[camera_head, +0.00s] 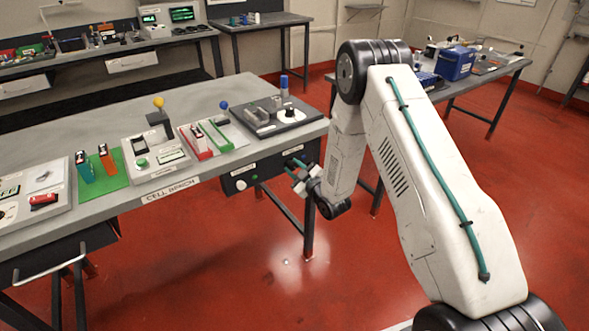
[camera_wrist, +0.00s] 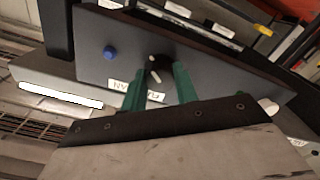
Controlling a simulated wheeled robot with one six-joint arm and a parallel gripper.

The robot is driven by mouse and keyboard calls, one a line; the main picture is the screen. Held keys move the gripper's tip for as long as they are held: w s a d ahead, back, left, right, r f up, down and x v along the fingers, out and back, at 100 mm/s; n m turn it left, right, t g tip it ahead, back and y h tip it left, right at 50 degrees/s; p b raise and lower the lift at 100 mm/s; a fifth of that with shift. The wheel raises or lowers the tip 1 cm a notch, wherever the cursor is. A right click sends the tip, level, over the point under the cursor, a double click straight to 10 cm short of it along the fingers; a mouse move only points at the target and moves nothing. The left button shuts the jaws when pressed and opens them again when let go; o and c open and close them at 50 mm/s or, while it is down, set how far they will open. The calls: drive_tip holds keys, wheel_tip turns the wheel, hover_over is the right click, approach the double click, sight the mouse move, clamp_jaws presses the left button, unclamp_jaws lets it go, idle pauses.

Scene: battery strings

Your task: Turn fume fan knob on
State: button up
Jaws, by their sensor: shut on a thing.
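The fume fan knob (camera_wrist: 160,70) is a black round knob with a white pointer mark on a dark panel (camera_wrist: 215,75) in the wrist view. A white label (camera_wrist: 128,90) below it is partly covered by a finger. My gripper (camera_wrist: 160,72) has its two green fingers on either side of the knob and is shut on it. In the head view, my gripper (camera_head: 299,170) is at the right end of the dark panel (camera_head: 232,186) under the cell bench's front edge. The knob cannot be made out there.
A blue button (camera_wrist: 109,51) sits left of the knob in the wrist view. The cell bench (camera_head: 200,97) carries several battery fixtures above. The red floor (camera_head: 330,260) in front is clear.

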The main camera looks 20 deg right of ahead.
drive_tip(key=n, duration=0.4)
drive_tip(key=shift+n, duration=1.8)
drive_tip(key=o, duration=1)
drive_tip(key=shift+c, duration=0.2)
drive_tip(key=shift+s+d, duration=0.1)
drive_tip(key=v, duration=0.7)
drive_tip(key=shift+s, duration=0.25)
